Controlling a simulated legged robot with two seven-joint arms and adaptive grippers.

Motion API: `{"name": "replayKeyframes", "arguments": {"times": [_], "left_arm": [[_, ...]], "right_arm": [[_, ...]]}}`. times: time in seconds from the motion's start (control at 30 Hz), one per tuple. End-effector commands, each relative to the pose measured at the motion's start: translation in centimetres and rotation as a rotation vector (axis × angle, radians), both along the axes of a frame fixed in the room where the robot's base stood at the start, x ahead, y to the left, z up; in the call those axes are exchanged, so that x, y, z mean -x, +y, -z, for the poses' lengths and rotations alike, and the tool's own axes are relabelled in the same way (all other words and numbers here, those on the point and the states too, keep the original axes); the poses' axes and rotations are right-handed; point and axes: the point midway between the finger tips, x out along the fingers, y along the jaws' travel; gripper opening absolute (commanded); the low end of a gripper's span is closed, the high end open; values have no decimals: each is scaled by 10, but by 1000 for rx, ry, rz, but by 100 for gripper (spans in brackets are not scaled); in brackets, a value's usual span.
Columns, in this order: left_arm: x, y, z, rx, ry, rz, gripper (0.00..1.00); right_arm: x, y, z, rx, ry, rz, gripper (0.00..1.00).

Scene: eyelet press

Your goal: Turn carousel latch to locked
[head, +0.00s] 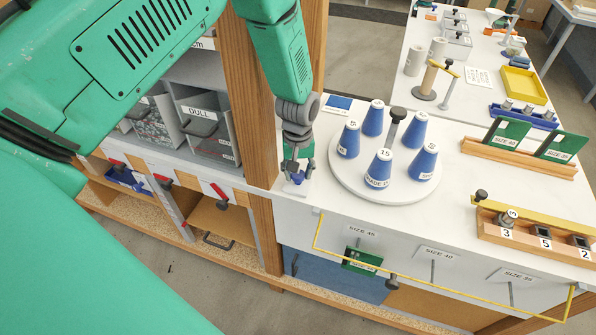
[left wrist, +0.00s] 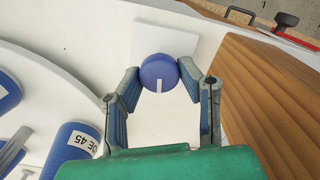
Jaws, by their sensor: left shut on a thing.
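The carousel (head: 345,178) is a round white plate on the bench, carrying several blue cones (head: 379,168) with labels around a dark-knobbed centre post. The carousel latch is a blue round knob (left wrist: 159,72) with a white line, on a pale square plate (left wrist: 165,40) beside the carousel. In the left wrist view the white line points toward the bottom of the picture. My left gripper (left wrist: 159,76) is shut on the knob, one finger on each side. In the head view the left gripper (head: 294,177) reaches down at the bench's left end and partly hides the knob. My right gripper is not in view.
A wooden post (head: 258,100) stands close to the left gripper; its brown side (left wrist: 265,90) fills the right of the wrist view. Grey bins (head: 205,125) sit behind it. A yellow rail (head: 430,279) runs along the bench front. Wooden racks stand farther right.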

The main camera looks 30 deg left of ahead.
Motion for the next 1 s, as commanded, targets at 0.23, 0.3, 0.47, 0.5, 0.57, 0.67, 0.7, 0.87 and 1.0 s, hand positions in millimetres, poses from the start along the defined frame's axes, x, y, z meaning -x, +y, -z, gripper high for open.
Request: {"name": "replayKeyframes", "arguments": {"times": [0.23, 0.3, 0.47, 0.5, 0.57, 0.67, 0.7, 0.87, 1.0], "left_arm": [[-5, -1, -4, 0, -13, 123, 3], [-5, -1, -4, 0, -13, 146, 3], [-5, 0, -4, 0, -13, 174, 3], [-5, 0, -4, 0, -13, 178, 3], [-4, 0, -4, 0, -13, 182, 3], [-4, 0, -4, 0, -13, 185, 4], [-4, 0, -4, 0, -12, 185, 3], [-4, 1, -4, -1, -11, 184, 3], [-4, 1, -3, 0, -11, 184, 52]], "right_arm": [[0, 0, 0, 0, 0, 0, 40], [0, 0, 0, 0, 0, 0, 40], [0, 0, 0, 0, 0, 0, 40], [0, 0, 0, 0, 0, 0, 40], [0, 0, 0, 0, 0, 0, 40], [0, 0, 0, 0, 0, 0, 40], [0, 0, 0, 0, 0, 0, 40], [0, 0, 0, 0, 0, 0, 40], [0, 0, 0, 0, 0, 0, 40]]}}
